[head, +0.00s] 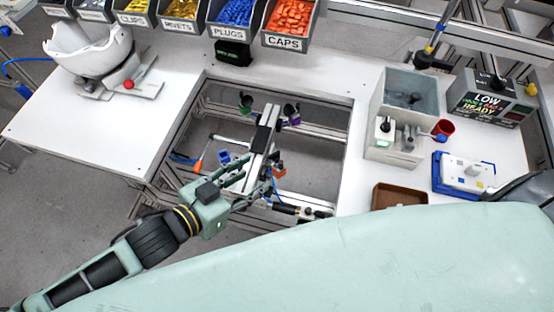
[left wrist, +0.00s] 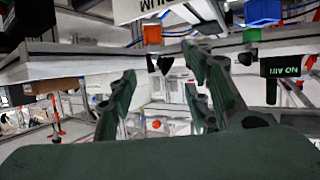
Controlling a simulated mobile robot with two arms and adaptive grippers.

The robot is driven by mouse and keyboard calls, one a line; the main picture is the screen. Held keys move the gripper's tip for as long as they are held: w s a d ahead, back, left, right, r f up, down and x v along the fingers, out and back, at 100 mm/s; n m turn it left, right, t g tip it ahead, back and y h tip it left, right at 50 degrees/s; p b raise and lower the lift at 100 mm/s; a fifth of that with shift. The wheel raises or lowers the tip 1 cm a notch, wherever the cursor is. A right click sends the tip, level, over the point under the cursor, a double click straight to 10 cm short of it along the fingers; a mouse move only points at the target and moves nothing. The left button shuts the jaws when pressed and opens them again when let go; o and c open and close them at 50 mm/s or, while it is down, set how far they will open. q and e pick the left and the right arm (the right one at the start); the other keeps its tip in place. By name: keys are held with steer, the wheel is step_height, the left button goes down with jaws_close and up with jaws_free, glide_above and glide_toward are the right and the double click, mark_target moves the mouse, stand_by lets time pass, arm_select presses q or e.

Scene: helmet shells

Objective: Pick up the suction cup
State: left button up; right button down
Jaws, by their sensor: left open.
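I cannot tell for sure which thing is the suction cup. Small dark cup-like pieces, one with green (head: 246,102) and one with purple (head: 292,113), sit on the metal frame in the table's opening in the head view. A dark piece (head: 411,98) also lies in the grey bin (head: 391,97) at the right. My left gripper (head: 262,187) is open and empty over the opening, nearer to me than the cup-like pieces and apart from them. In the left wrist view its two dark green fingers (left wrist: 160,88) stand apart with nothing held between them.
A white table (head: 100,130) surrounds the opening. A cracked white helmet shell (head: 90,50) stands at the left. Labelled part bins (head: 285,42) line the back. A red cup (head: 444,129), a brown tray (head: 398,195) and a blue-and-white device (head: 463,172) stand at the right.

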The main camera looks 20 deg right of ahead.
mark_target(274, 166)
arm_select(q)
steer(key=p+x, duration=0.1)
steer(key=x, duration=0.1)
steer(key=p+x, duration=0.1)
steer(key=x, duration=0.2)
steer(key=r+x, duration=0.1)
steer(key=x, duration=0.1)
steer(key=shift+s+d+f+p, duration=0.2)
steer(key=shift+d+p, duration=0.2)
steer(key=shift+d, duration=0.25)
steer(key=shift+w, duration=0.1)
steer(key=shift+c, duration=0.2)
jaws_close()
